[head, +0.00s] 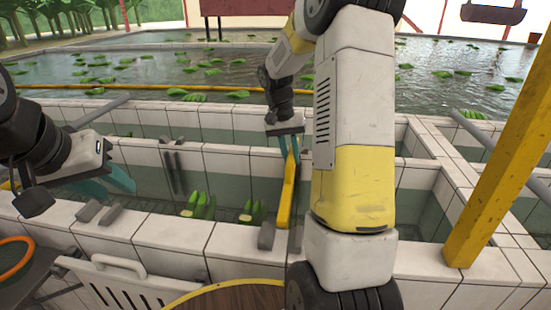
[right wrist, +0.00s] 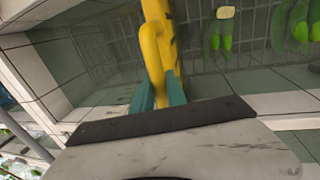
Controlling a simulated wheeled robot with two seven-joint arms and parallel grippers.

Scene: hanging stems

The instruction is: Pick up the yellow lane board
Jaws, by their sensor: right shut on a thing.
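The yellow lane board (head: 286,195) is seen nearly edge-on, upright, its lower end beside grey brackets (head: 267,236) on the front tiled wall. My right gripper (head: 289,146) reaches down from above and its teal fingers are shut on the board's top part. In the right wrist view the yellow board (right wrist: 153,38) passes between the two teal fingers (right wrist: 158,92). Whether its lower end still sits in the brackets I cannot tell. My left gripper (head: 112,182) is at the left above the tiled trough, apart from the board; its finger gap is unclear.
Green stems (head: 200,206) stand in the trough left of the board, close to it. A white panel with a handle (head: 118,265) leans at the front left. A round wooden top (head: 230,298) is at the front. A yellow post (head: 505,150) rises at the right.

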